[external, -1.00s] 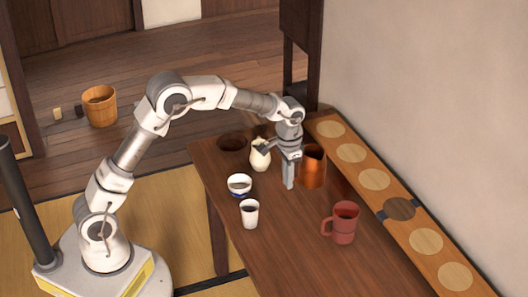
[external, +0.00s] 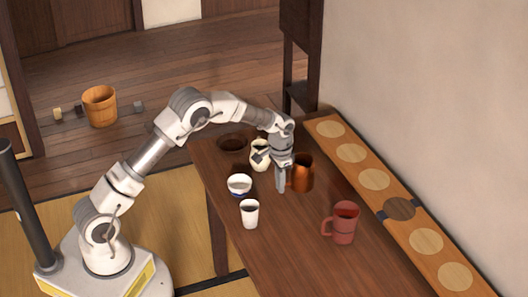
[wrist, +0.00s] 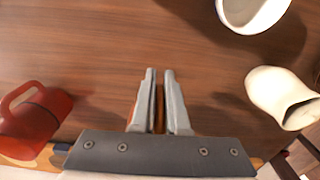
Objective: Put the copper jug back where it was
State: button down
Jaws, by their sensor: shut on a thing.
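The copper jug (external: 303,173) is upright at the far part of the brown table (external: 300,240) in the external view, just right of my gripper (external: 281,188). My gripper points down with its jaws shut on the jug, of which only a thin copper strip (wrist: 159,112) shows between the fingers in the wrist view. The fingers and palm hide the rest of it there. I cannot tell whether the jug's base touches the table.
A cream pitcher (external: 259,158) stands close, left of my gripper. A blue-white bowl (external: 239,191), white cup (external: 250,217), red mug (external: 345,226) and dark bowl (external: 232,143) are also on the table. A wooden board (external: 382,197) with round discs runs along the wall.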

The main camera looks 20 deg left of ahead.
aim_at(279, 201)
jog(key=shift+w+a+f, duration=0.25)
jog(key=shift+w+f, duration=0.1)
jog(key=shift+w, duration=0.1)
jog(key=shift+f+b, duration=0.35)
jog(key=shift+f, duration=1.55)
jog(key=shift+f, duration=0.15)
jog(key=c, duration=0.9)
grip_release()
